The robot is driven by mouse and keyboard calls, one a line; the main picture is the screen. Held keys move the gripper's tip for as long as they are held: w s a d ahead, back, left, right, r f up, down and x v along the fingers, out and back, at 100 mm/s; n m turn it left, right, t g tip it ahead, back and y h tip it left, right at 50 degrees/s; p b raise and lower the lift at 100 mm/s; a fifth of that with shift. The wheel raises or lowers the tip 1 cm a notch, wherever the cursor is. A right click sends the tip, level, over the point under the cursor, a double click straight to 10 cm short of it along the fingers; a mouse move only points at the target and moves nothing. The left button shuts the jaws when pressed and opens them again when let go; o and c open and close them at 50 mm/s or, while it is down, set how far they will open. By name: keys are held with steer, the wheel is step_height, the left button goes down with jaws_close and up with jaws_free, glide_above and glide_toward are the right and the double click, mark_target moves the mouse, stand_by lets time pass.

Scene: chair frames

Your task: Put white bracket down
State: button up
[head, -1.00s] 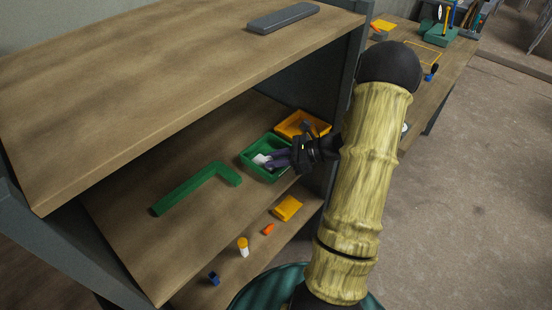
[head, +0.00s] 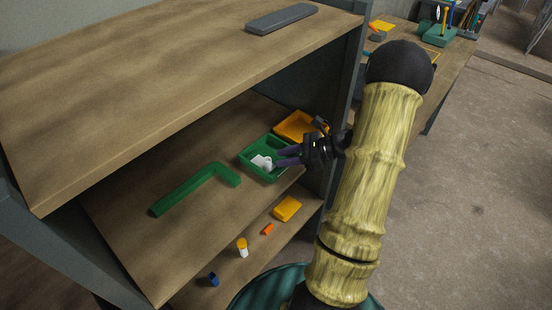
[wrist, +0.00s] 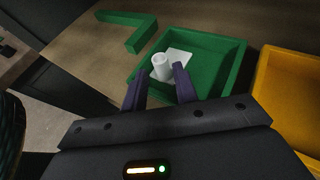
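The white bracket (wrist: 163,66) lies in the green tray (wrist: 213,45), towards its left side. It has a round upright part and a flat plate. In the head view the white bracket (head: 262,161) shows in the green tray (head: 250,168) on the middle shelf. My gripper (head: 279,156) is at the tray from the right. Its two purple fingers (wrist: 158,82) are spread apart, with a gap between the tips. The bracket sits just beyond the fingertips, and nothing is visible between them.
A yellow-orange tray (head: 299,127) stands beside the green one. A green L-shaped piece (head: 195,190) lies on the shelf to the left. A yellow item (head: 287,208), an orange piece and a yellow-white bottle (head: 242,247) lie on the lower shelf.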

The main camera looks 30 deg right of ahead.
steer(key=v, duration=0.8)
steer(key=shift+r, duration=0.1)
stand_by(0.3)
steer(key=s+a+n+g+h, duration=0.1)
steer(key=s+a+n+h, duration=0.1)
steer(key=a+n, duration=0.5)
steer(key=s+a+n+g+h, duration=0.2)
steer(key=a+n+h, duration=0.3)
steer(key=a+n, duration=0.3)
steer(key=s+a+r+n+g+h, duration=0.1)
steer(key=s+a+n+g+h, duration=0.1)
steer(key=a+n+h, duration=0.2)
steer(key=a+n, duration=0.3)
steer(key=n, duration=0.2)
steer(key=shift+s+a+n, duration=0.2)
steer(key=shift+a+n, duration=0.05)
steer(key=shift+n, duration=0.15)
steer(key=shift+r, duration=0.1)
